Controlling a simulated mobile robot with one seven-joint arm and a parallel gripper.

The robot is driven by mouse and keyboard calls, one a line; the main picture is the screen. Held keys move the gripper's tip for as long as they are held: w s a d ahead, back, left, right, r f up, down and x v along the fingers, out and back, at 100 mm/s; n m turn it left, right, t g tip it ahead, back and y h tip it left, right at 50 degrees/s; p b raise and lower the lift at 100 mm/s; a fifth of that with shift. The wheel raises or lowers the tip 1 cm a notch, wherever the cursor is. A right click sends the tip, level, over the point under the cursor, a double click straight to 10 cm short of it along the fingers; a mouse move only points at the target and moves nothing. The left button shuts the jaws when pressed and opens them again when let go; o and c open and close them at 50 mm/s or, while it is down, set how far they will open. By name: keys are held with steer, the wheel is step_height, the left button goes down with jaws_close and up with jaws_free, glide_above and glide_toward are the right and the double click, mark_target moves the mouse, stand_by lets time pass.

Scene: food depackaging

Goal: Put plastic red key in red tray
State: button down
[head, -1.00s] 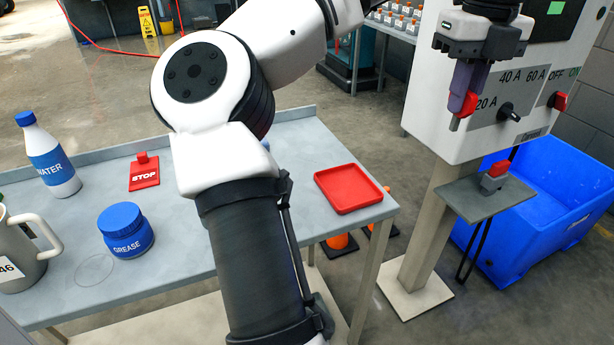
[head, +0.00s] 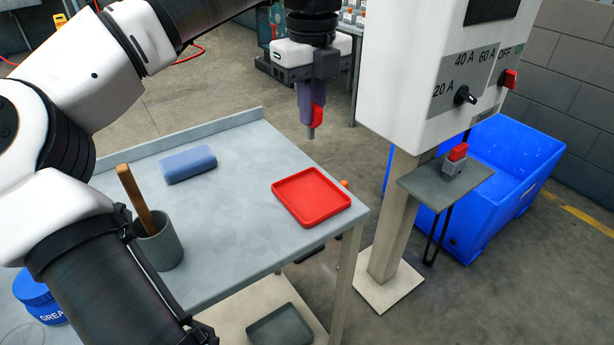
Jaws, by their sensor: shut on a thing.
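My gripper (head: 311,112) is at the top centre of the head view, pointing down. It is shut on the red key (head: 318,118), which has a red head and a grey shaft that points down. The red tray (head: 311,197) lies flat and empty near the right end of the grey table. The key hangs in the air above and behind the tray in the picture, apart from it. The height of the key over the table is hard to tell.
A control panel (head: 437,75) on a post stands right of the table, with a small shelf (head: 446,183) holding a red-topped block. A blue bin (head: 520,160) is behind it. A blue sponge-like block (head: 188,164) and a cup (head: 158,240) with a wooden handle stand on the table.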

step_height(320, 180, down, 13)
steer(key=shift+f, duration=0.2)
stand_by(0.3)
steer(key=shift+f, duration=0.2)
steer(key=c, duration=1.5)
jaws_free()
step_height(320, 180, up, 12)
steer(key=shift+r, duration=0.2)
